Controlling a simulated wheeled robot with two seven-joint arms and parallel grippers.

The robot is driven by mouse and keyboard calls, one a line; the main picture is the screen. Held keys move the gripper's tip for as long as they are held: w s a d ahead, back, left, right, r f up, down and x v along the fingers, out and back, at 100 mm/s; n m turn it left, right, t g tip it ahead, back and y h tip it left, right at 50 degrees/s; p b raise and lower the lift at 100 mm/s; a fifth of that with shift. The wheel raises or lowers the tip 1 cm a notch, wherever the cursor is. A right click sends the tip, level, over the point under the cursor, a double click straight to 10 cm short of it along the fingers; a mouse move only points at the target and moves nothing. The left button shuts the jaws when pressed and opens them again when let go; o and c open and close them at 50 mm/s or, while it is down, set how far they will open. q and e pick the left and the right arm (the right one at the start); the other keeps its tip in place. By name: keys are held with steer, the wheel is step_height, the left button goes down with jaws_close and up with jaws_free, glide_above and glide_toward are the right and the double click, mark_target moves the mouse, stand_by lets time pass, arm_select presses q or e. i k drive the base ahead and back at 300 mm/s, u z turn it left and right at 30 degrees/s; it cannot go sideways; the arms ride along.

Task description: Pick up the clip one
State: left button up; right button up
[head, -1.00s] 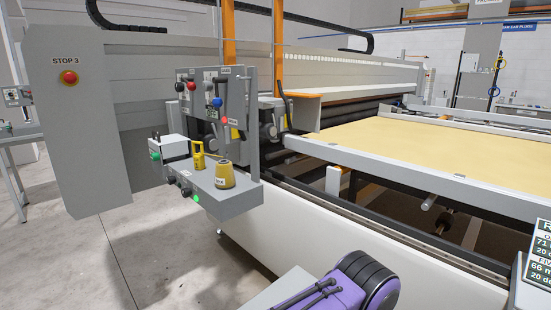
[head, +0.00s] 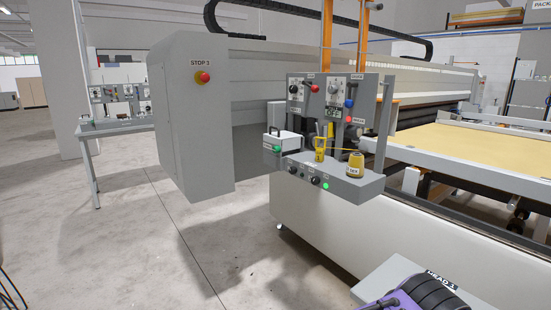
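I cannot make out anything that is surely the clip one. On the grey control shelf (head: 340,187) of the quilting machine stands a small upright yellow object (head: 319,148) with a dark mark; it is too small to tell what it is. To its right stands a yellow cone-shaped spool (head: 355,165) with a label. To its left is a white box (head: 284,146) with a green button. Neither of my grippers is in the head view.
Above the shelf is a panel (head: 333,100) with knobs and coloured buttons. A grey cabinet (head: 190,120) with a red stop button stands left of it. A table (head: 125,127) with more controls is farther left. A purple and black part (head: 425,300) sits at bottom right. Floor between is clear.

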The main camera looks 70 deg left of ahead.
mark_target(319, 152)
steer(key=k, duration=0.85)
steer(key=u, duration=1.25)
steer(key=i, duration=0.3)
steer(key=u, duration=0.1)
